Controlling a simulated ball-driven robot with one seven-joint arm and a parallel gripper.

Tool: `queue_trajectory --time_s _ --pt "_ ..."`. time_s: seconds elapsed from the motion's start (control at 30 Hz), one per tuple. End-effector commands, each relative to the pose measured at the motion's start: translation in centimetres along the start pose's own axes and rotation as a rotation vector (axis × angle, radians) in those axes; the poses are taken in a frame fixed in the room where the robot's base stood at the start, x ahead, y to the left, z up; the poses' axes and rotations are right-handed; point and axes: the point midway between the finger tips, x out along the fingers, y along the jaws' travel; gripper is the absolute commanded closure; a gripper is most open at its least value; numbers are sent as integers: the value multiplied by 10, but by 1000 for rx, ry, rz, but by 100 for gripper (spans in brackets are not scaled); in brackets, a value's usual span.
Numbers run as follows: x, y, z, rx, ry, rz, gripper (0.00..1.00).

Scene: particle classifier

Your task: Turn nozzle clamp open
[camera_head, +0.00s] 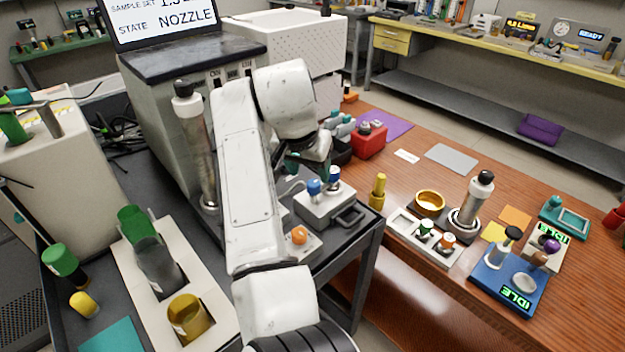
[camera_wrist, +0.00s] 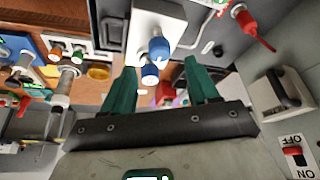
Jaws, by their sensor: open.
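My gripper (camera_wrist: 162,84) is open in the wrist view, its two green fingers apart with nothing held between them. Beyond the fingertips are two blue knobs (camera_wrist: 155,60) on a white block. In the head view this white block (camera_head: 331,210) with blue knobs stands on the dark cart, just right of my wrist. The grey machine (camera_head: 170,115) has a screen (camera_head: 160,18) reading STATE NOZZLE. A red lever-like part (camera_wrist: 252,26) shows at the upper right of the wrist view. I cannot tell which part is the nozzle clamp; my arm hides part of the machine front.
An orange knob (camera_head: 299,235) is on the cart near my forearm. A clear cylinder with a black cap (camera_head: 184,90) stands left of my arm. A red ON/OFF switch (camera_wrist: 293,152) is at the right of the wrist view. The wooden bench (camera_head: 400,270) holds several small items.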

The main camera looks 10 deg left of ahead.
Motion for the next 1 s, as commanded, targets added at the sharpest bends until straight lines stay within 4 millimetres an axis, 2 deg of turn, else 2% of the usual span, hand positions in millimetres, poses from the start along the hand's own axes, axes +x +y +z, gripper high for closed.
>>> queue_trajectory --time_s 0.1,0.3,0.5,0.73,1.0 --pt "22 0 0 0 -3 1 41" --pt "46 0 0 0 -1 0 41" --pt "55 0 0 0 0 -1 41" --pt "55 0 0 0 1 -1 41" --pt "55 0 0 0 1 -1 67"
